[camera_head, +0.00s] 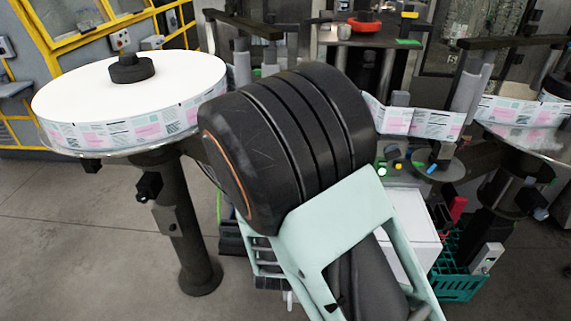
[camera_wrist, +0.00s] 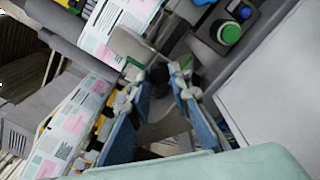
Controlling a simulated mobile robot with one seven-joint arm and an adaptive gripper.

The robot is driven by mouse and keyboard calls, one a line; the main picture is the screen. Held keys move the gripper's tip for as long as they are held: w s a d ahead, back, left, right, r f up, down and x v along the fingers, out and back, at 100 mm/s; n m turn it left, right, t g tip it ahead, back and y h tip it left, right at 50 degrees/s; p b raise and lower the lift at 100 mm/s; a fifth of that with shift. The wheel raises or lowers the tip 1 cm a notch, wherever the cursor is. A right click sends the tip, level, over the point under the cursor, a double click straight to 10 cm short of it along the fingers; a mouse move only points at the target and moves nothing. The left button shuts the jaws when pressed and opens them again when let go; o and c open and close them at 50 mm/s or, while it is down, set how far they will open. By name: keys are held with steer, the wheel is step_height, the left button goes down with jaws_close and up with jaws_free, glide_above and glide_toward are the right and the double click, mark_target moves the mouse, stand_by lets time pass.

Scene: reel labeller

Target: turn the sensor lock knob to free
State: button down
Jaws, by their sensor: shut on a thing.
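In the wrist view, my gripper (camera_wrist: 157,88) reaches in from the bottom with its two blue-padded fingers. A small dark round knob (camera_wrist: 159,73) sits between the fingertips, and the fingers are shut on it. It looks like the sensor lock knob, but no marking on it can be read, so its setting cannot be told. A grey block (camera_wrist: 132,46) stands just beyond the left fingertip. In the head view, my own arm hides the gripper and the knob.
The printed label web (camera_wrist: 72,130) runs close along the left of the fingers; it also shows in the head view (camera_head: 433,123). A green button (camera_wrist: 229,33) is at upper right. A large label reel (camera_head: 130,80) stands left, and a teal crate (camera_head: 458,285) lower right.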

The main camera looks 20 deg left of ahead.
steer(key=shift+r+n+p, duration=0.15)
steer(key=shift+n+p, duration=0.2)
steer(key=shift+n, duration=0.25)
steer(key=shift+w, duration=0.1)
steer(key=c, duration=1.8)
jaws_free()
steer(key=shift+o, duration=0.2)
steer(key=v, duration=0.7)
steer(key=shift+s, duration=0.3)
steer(key=shift+d, duration=0.1)
